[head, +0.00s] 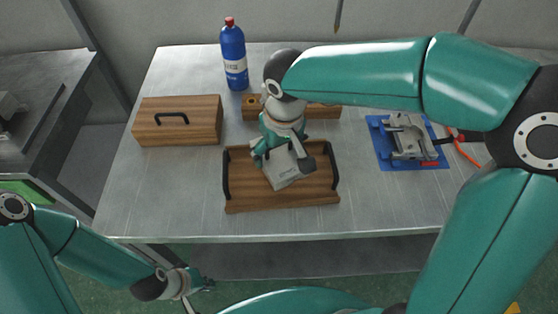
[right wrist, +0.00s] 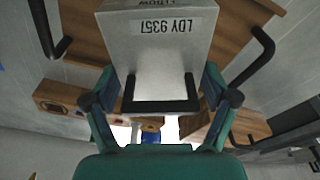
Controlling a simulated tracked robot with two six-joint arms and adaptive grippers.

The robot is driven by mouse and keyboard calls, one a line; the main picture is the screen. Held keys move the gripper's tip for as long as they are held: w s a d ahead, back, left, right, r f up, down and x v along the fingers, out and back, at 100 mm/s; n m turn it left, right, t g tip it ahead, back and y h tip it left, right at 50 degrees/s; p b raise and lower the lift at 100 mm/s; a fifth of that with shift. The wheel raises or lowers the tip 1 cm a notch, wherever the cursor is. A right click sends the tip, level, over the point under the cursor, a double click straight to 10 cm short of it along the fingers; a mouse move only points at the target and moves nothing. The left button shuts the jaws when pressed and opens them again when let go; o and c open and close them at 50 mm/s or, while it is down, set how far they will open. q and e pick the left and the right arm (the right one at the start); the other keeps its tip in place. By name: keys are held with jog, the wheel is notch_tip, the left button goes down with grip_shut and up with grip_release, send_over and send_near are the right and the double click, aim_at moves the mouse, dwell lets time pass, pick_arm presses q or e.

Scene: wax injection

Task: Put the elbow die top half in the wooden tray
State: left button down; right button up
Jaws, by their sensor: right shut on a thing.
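The elbow die top half (head: 286,174) is a silver-grey metal block with a printed label. My right gripper (head: 281,152) is shut on it and holds it over the middle of the wooden tray (head: 285,205), a shallow brown tray with black side handles. In the right wrist view the block (right wrist: 160,50) sits between the fingers of my right gripper (right wrist: 161,106), its label reading LDY 9357. I cannot tell whether the block touches the tray floor. My left gripper (head: 198,292) hangs low in front of the table, small and partly cut off.
A wooden box with a black handle (head: 178,120) stands left of the tray. A blue bottle (head: 233,55) and a wooden block with holes (head: 322,111) stand behind. A blue plate with a metal die part (head: 410,137) lies at the right. The table's front left is clear.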

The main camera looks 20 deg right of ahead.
aim_at(278, 163)
jog(key=shift+f, duration=2.05)
jog(key=shift+f+b, duration=0.15)
jog(key=shift+b, duration=0.15)
jog(key=o, duration=1.6)
jog(key=shift+o, duration=0.2)
jog(key=r, duration=0.4)
jog(key=s+r, duration=0.1)
jog(key=r, duration=0.3)
jog(key=s+r+p, duration=0.1)
jog(key=r, duration=0.3)
jog(key=shift+d, duration=0.15)
